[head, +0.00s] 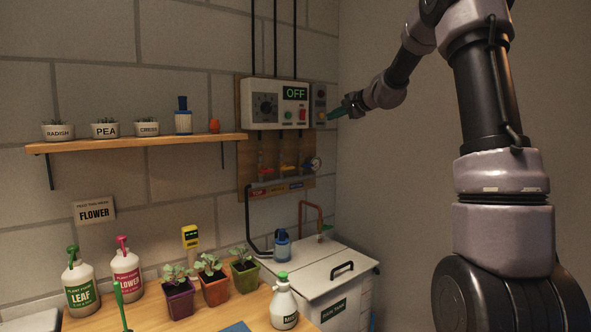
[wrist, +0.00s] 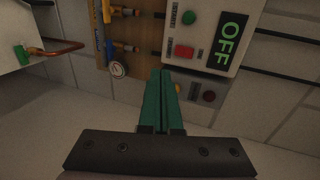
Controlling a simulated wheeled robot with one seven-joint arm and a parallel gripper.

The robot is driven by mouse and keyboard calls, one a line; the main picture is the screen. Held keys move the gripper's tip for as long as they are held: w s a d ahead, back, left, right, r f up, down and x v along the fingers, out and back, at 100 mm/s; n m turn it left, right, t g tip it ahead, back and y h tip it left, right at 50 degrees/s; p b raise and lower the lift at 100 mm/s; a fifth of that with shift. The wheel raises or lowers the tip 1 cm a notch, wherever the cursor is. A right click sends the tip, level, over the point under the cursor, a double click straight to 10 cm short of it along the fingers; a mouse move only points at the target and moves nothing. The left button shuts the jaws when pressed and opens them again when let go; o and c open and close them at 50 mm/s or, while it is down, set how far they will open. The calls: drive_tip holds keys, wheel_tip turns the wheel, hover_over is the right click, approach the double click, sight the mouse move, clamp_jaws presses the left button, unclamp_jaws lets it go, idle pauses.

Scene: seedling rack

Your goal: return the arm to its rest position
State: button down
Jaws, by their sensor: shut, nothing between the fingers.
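My gripper (head: 343,110) is raised in front of the right side of the wall control panel in the head view. Its green fingers are shut and empty, side by side, in the wrist view (wrist: 166,98). My arm stands bent along the right side of the head view. The control box (head: 279,104) on the wall reads OFF on its display, with a dial, a red button and a green button. The box also shows in the wrist view (wrist: 198,50), rotated. A small grey side box (head: 319,104) with buttons is partly behind the gripper; I cannot tell whether the fingers touch it.
Valves and a gauge (head: 315,164) hang below the control box. A shelf (head: 130,143) with labelled pots is at left. The wooden table (head: 185,308) holds bottles and potted seedlings. A lidded rain tank (head: 325,270) stands beside it. The wall between panel and arm is bare.

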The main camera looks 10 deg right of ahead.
drive_tip(key=s+a+n+g, duration=0.2)
drive_tip(key=s+a, duration=0.1)
drive_tip(key=s, duration=0.7)
drive_tip(key=s+a+n+g, duration=0.1)
drive_tip(key=s+a+n, duration=0.15)
drive_tip(key=s, duration=0.75)
drive_tip(key=s+d+f+n+g+h, duration=0.1)
drive_tip(key=s+f, duration=0.3)
drive_tip(key=s, duration=0.8)
drive_tip(key=s+d+f+n+g+h, duration=0.1)
drive_tip(key=s+d+f+n+h, duration=0.1)
drive_tip(key=s, duration=1.1)
wheel_tip(320, 180, down, 3)
drive_tip(key=shift+d+f+h, duration=0.1)
drive_tip(key=shift+d+h, duration=0.5)
drive_tip(key=shift+h, duration=0.4)
drive_tip(key=shift+s, duration=0.1)
